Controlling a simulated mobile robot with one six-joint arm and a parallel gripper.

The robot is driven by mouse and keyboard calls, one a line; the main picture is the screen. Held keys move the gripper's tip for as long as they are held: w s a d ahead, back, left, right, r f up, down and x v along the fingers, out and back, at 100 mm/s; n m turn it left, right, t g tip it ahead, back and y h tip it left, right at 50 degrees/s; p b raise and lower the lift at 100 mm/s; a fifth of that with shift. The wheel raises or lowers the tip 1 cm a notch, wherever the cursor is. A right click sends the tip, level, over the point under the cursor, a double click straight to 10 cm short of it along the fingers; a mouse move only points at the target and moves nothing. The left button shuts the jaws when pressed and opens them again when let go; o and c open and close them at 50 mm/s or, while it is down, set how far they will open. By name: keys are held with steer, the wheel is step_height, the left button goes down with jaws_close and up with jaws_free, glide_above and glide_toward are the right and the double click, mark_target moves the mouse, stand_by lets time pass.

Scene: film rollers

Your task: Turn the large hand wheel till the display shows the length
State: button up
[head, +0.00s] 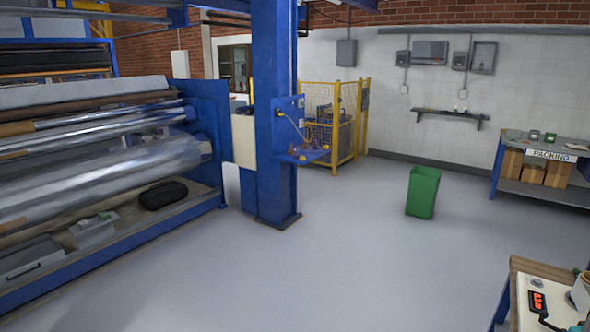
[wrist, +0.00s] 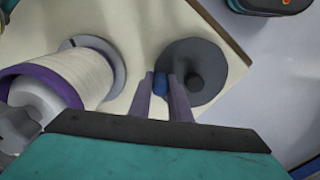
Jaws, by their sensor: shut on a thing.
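The hand wheel (wrist: 209,58) is a dark grey disc on a cream panel in the wrist view, with a darker round hub or knob on it. A small blue handle (wrist: 160,83) sits at the wheel's left edge. My gripper (wrist: 161,88) is shut on this blue handle, with one finger on each side of it. In the head view, the display (head: 537,302) glows red on a cream machine (head: 553,308) at the bottom right. Its digits are too small to read.
A cream spool with a purple rim (wrist: 70,78) lies left of my gripper in the wrist view. A green bin (head: 422,192) stands on open floor. A blue column (head: 274,120) and film rollers (head: 110,175) are at the left, a packing bench (head: 545,155) at the right.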

steer(key=shift+w+a+f, duration=0.1)
steer(key=shift+w+a, duration=0.15)
steer(key=shift+w, duration=0.45)
steer(key=shift+a, duration=0.1)
steer(key=shift+w+a, duration=0.5)
steer(key=shift+w, duration=0.4)
steer(key=o, duration=1)
steer(key=shift+s+d, duration=0.1)
steer(key=shift+s, duration=0.05)
steer(key=o, duration=0.6)
steer(key=shift+o, duration=0.2)
step_height(320, 180, up, 7)
steer(key=p, duration=0.3)
